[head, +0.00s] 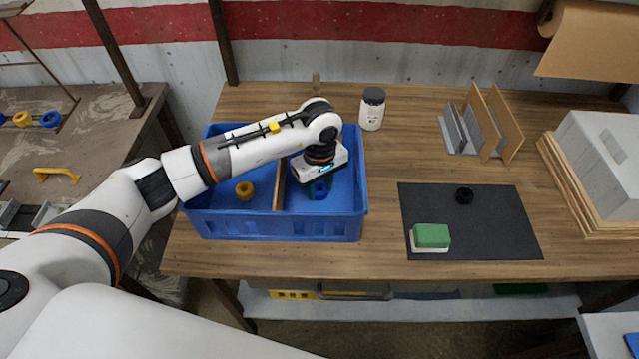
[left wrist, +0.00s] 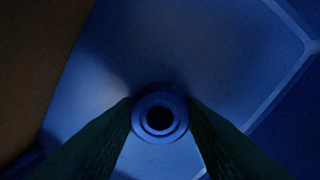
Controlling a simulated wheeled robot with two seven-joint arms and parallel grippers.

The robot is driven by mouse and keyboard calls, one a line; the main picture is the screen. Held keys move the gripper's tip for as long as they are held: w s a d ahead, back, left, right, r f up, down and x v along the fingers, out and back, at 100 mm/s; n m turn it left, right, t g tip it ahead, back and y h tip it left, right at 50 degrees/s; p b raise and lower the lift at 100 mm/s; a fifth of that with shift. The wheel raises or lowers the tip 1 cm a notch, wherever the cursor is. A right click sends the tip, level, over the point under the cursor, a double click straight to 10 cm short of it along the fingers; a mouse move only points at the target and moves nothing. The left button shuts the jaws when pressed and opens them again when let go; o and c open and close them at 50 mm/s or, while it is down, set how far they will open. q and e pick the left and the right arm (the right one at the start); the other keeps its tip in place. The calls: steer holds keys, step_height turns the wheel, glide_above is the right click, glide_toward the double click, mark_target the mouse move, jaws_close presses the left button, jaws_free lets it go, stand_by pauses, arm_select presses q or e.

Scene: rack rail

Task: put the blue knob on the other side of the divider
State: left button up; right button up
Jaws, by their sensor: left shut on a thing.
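The blue knob (head: 319,190) is in the right compartment of the blue crate (head: 280,228). My left gripper (head: 318,182) reaches down into that compartment and is shut on the knob. In the left wrist view the knob (left wrist: 160,115) shows as a ring with a dark hole, between the two dark fingers. I cannot tell whether the knob touches the crate floor. The wooden divider (head: 279,186) runs front to back to the left of the gripper; it shows as a brown wall in the left wrist view (left wrist: 35,60). My right gripper is not in view.
A white jar with a dark lid (head: 372,110) stands behind the crate's right corner. A black mat (head: 480,225) to the right holds a green-topped block (head: 431,236) and a black knob (head: 464,195).

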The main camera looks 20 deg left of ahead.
mark_target(320, 189)
arm_select(q)
steer(key=shift+f, duration=0.15)
steer(key=o, duration=1)
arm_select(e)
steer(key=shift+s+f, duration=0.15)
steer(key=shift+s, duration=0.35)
arm_select(q)
steer(key=shift+r, duration=0.35)
step_height(320, 189, up, 12)
steer(key=b, duration=0.3)
steer(key=shift+f, duration=0.15)
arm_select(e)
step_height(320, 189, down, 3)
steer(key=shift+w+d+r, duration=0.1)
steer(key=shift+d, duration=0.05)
arm_select(q)
steer(key=shift+s+f, duration=0.1)
